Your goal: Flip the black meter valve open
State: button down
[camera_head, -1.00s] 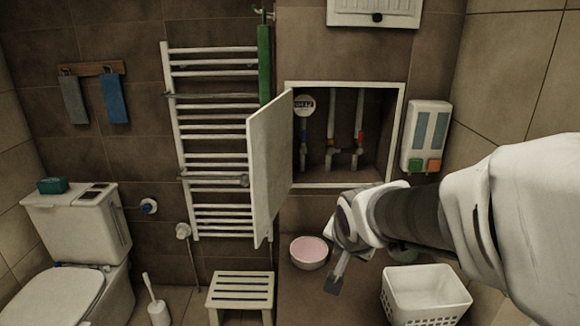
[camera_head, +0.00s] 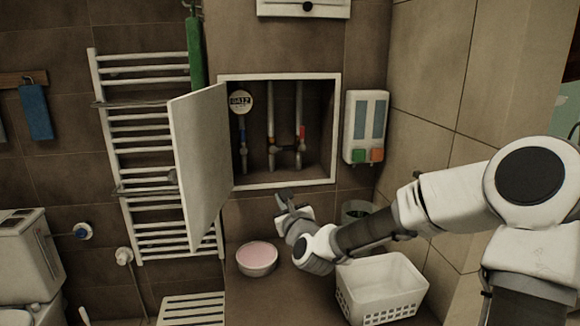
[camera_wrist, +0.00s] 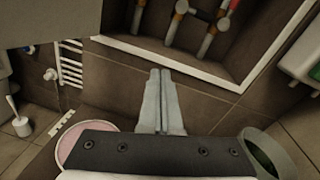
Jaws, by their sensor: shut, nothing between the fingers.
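The meter's open wall recess (camera_head: 338,135) has a white frame and holds several vertical pipes. A round white meter dial (camera_head: 240,101) sits at its upper left, with a blue part on the pipe below it. Other pipes carry orange and red parts (camera_head: 301,132). A black valve is too small and dark to tell apart. My gripper (camera_head: 284,197) is shut and empty, in front of the wall just below the recess frame. In the wrist view its fingers (camera_wrist: 160,85) are together, pointing toward the frame's lower edge (camera_wrist: 170,62), apparently short of it.
The white recess door (camera_head: 203,165) stands open to the left, before a towel rail (camera_head: 105,120). A soap dispenser (camera_head: 365,125) hangs to the right. A pink-filled bowl (camera_head: 257,258) and a white basket (camera_head: 382,285) stand below. The recess front is clear.

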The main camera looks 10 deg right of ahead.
aim_at(288, 181)
jog(key=d+m, duration=0.1)
jog(key=d+r+m+h, duration=0.1)
jog(key=d+m+t, duration=0.1)
jog(key=m, duration=0.1)
jog(key=shift+w+d+r+h, duration=0.2)
jog(key=shift+w+r+h, duration=0.1)
jog(key=shift+w, duration=0.15)
jog(key=w, duration=0.5)
jog(key=w+b, duration=0.1)
jog(key=w, duration=0.3)
jog(key=shift+w+r, duration=0.2)
jog(key=shift+w, duration=0.2)
jog(key=r, duration=0.2)
jog(key=shift+w+r, duration=0.2)
jog(key=shift+r, duration=0.2)
jog(key=shift+w+r, duration=0.15)
jog(key=shift+r, duration=0.45)
